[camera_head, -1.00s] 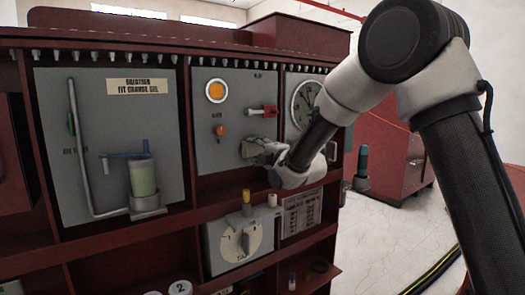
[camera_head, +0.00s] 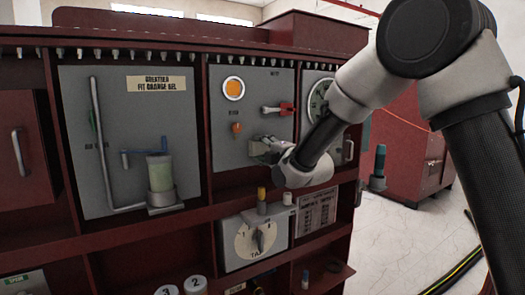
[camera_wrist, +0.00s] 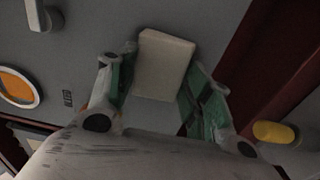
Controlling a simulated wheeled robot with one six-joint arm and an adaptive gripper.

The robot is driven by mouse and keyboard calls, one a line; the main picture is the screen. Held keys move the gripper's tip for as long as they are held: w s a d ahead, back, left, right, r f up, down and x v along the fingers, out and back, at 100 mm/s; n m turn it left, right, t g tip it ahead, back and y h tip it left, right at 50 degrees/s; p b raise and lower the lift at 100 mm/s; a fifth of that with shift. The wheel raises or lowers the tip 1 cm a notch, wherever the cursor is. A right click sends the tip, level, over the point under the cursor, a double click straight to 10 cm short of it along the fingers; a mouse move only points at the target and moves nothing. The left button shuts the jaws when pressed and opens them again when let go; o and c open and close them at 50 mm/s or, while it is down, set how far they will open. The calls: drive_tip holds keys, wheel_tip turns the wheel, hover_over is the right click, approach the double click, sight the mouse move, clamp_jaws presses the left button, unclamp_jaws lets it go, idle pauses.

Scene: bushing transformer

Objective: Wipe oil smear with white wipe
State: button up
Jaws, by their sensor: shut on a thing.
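My gripper (camera_head: 258,150) is in front of the grey middle panel (camera_head: 225,150), below the lever with the red end. In the wrist view my gripper (camera_wrist: 160,78) is shut on the white wipe (camera_wrist: 163,62), a pale block held between its green-lined fingers. The wipe's far end is at or very close to the grey panel; I cannot tell whether it touches. The wipe is not distinct in the head view. I make out no oil smear in either view; the wipe and fingers hide part of the panel.
An orange round indicator (camera_head: 233,89) and a red-ended lever (camera_head: 278,109) are on the same panel. A yellow-capped post (camera_head: 262,200) and dial box (camera_head: 253,238) stand below. A glass breather cylinder (camera_head: 160,172) is left. Red cabinet frames border the panels; floor is open at right.

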drive_tip(key=w+d, duration=0.6)
drive_tip(key=d, duration=0.2)
drive_tip(key=shift+d, duration=0.35)
idle(0.4)
drive_tip(key=shift+s+a, duration=0.75)
drive_tip(key=shift+a, duration=0.3)
drive_tip(key=shift+s+a, duration=0.75)
drive_tip(key=shift+a, duration=0.25)
drive_tip(key=shift+s+a, duration=0.75)
drive_tip(key=shift+a, duration=0.3)
drive_tip(key=shift+s+a, duration=0.5)
drive_tip(key=shift+a, duration=0.3)
drive_tip(key=shift+s+a, duration=0.45)
drive_tip(key=shift+a, duration=0.35)
drive_tip(key=shift+v, duration=2.95)
